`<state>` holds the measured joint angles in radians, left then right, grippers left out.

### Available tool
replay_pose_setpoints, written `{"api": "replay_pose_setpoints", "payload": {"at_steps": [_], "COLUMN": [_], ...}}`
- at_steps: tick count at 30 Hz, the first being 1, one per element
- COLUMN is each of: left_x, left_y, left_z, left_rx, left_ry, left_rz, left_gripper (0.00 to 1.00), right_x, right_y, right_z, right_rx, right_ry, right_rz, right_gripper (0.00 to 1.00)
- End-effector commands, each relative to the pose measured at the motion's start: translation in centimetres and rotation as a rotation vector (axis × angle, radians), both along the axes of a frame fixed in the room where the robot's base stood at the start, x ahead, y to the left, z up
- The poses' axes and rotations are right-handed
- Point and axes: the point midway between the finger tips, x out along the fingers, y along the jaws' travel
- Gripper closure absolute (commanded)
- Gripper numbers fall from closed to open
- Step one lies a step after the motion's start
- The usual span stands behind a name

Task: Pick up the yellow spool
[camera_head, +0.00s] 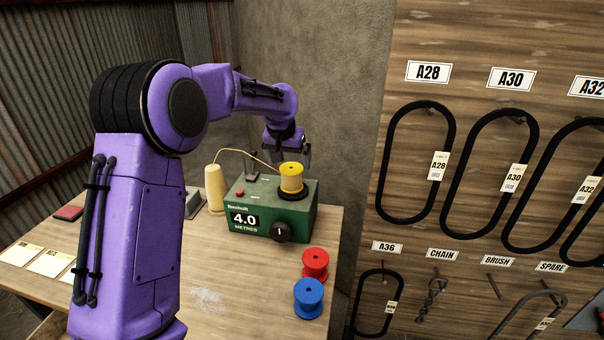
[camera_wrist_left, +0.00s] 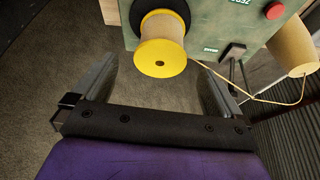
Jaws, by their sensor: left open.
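The yellow spool (camera_head: 291,177) stands upright on a black disc on top of the green measuring machine (camera_head: 262,221). A cream cord runs from it to the left. In the left wrist view the yellow spool (camera_wrist_left: 160,58) shows end-on, with cord-coloured winding below its flange, ahead of the jaws. My left gripper (camera_head: 290,150) is open, just behind and above the spool in the head view. In the left wrist view the fingers of my left gripper (camera_wrist_left: 158,82) are spread wide to either side, with nothing held. My right gripper is not in view.
A cream cone (camera_head: 215,190) stands left of the machine; the cord reaches it. A red spool (camera_head: 315,264) and a blue spool (camera_head: 308,298) stand at the table's right front. Paper cards (camera_head: 22,252) lie at left. A board with hanging belts (camera_head: 480,180) rises at right.

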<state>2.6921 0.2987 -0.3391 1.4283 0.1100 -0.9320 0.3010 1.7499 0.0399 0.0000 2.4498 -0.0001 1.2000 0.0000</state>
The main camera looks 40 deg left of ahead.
Motion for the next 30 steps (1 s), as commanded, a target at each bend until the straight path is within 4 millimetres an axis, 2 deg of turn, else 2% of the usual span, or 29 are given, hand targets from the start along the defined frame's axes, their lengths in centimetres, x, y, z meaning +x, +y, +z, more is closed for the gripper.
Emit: {"api": "replay_pose_setpoints", "payload": {"at_steps": [3,8,12,15,23,24,28,29,30], "left_x": [0.6,1.3,2.4,3.0,3.2,3.2,3.2,3.2,3.2], "left_y": [0.5,0.8,1.0,1.2,1.3,1.3,1.3,1.3,1.3], "left_z": [-2.0,-3.7,-5.9,-7.4,-8.1,-8.1,-8.1,-8.1,-8.1], "left_rx": [-0.001,-0.001,-0.001,-0.001,0.0,0.0,0.0,0.0,0.0], "left_ry": [0.003,0.003,0.005,0.002,-0.001,-0.001,-0.001,-0.001,-0.001], "left_rz": [0.004,0.004,0.004,0.004,0.004,0.003,0.003,0.003,0.003], "left_gripper": [0.0,0.0,0.0,0.0,0.0,0.06,0.49,0.53,0.53], "right_x": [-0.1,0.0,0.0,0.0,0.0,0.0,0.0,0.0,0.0], "right_y": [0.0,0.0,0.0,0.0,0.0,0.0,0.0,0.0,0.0], "right_z": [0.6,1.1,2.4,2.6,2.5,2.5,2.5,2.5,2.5], "right_rx": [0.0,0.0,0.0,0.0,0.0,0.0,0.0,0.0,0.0], "right_ry": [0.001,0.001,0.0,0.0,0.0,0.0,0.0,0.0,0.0], "right_rz": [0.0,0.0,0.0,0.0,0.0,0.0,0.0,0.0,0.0], "right_gripper": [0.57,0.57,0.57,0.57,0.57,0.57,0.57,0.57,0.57]}}
